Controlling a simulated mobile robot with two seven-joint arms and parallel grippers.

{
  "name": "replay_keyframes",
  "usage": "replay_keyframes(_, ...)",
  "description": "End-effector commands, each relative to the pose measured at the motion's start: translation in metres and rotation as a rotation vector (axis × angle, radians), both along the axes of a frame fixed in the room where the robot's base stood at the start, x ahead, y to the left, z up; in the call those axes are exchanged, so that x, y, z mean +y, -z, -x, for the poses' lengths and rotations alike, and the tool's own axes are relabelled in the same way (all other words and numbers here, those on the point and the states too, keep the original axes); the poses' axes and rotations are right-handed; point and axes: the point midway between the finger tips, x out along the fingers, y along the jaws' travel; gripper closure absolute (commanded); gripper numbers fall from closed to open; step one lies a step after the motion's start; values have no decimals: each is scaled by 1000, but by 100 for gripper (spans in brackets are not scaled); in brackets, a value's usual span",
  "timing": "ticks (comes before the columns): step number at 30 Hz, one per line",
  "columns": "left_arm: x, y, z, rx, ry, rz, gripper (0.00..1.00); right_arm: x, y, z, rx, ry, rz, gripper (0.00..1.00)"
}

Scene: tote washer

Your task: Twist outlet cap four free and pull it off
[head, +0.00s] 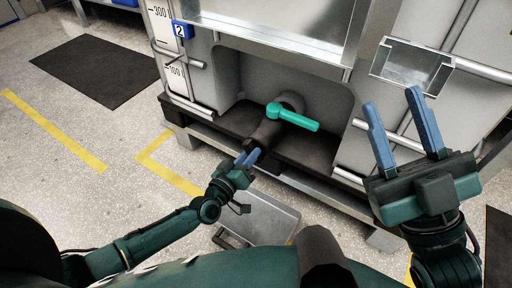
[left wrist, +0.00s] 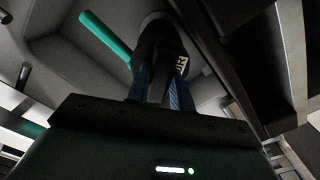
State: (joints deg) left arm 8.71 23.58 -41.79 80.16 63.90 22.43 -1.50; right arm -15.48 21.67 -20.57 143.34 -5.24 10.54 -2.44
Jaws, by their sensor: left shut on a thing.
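The dark outlet cap (head: 258,141) sits at the front end of the outlet pipe, low in the tote's recess.
The teal valve lever (head: 292,117) crosses just above the outlet. The tote (head: 235,70) has a blue "2" tag (head: 182,30) and stands on a dark pallet base (head: 310,160). A grey metal case (head: 268,218) lies on the floor below. An open metal box (head: 411,66) hangs at the right.

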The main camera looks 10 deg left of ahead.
Motion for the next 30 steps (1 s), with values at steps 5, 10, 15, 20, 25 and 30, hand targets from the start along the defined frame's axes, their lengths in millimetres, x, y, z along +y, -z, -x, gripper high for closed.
replay_keyframes(5, 2, 0, -1, 96, -3, 264, 100, 0, 0, 0, 0, 0, 0, 64)
replay_keyframes(10, 2, 1, -1, 191, -3, 522, 100, 0, 1, 0, 0, 0, 0, 64)
replay_keyframes(15, 2, 1, -1, 285, -3, 783, 100, 0, 1, 0, 0, 0, 0, 64)
replay_keyframes(20, 2, 1, 0, 334, -3, 916, 100, 0, 1, 0, -1, 0, 0, 64)
replay_keyframes(25, 4, 1, 5, 334, -3, 913, 100, 0, -2, 0, -1, 0, 0, 64)
replay_keyframes(30, 7, 1, 13, 335, -4, 912, 100, 0, -4, 0, -1, 0, 0, 64)
